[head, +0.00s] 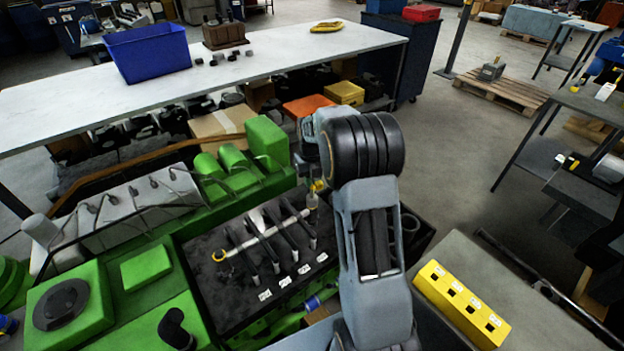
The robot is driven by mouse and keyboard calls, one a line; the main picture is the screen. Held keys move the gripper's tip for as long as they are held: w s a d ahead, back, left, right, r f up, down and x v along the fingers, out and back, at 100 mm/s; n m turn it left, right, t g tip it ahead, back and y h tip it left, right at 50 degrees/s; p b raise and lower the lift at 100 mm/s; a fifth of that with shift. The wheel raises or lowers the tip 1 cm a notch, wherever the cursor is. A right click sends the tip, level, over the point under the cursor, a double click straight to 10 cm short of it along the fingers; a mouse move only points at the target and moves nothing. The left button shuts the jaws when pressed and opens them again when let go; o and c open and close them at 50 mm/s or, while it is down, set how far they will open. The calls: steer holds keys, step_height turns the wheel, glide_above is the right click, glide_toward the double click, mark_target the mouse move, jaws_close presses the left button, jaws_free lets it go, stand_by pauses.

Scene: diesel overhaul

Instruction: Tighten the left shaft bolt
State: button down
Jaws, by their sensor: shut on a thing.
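A pale shaft (262,236) lies across several dark rocker arms in the black open bay of a green engine. A yellow ring-shaped part (219,256) is at the shaft's left end. My gripper (317,187) is above the shaft's right end. It is shut on a small upright pale tool or socket (312,201) with yellow near its top. I cannot tell whether the tool touches the shaft end or a bolt there. The bolt heads are too small to make out, and my arm hides the bay's right side.
A yellow block with several labelled holes (462,304) stands on the grey surface at right. Green covers (240,160) rise behind the bay. A white bench (90,105) with a blue bin (148,52) stands farther back. Small white labels (284,281) line the bay's front.

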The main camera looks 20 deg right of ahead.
steer(key=shift+r, duration=0.65)
steer(key=n, duration=0.8)
steer(key=shift+p, duration=0.3)
steer(key=n, duration=1.6)
steer(key=shift+n, duration=0.4)
steer(key=n, duration=0.8)
steer(key=shift+s+f, duration=0.1)
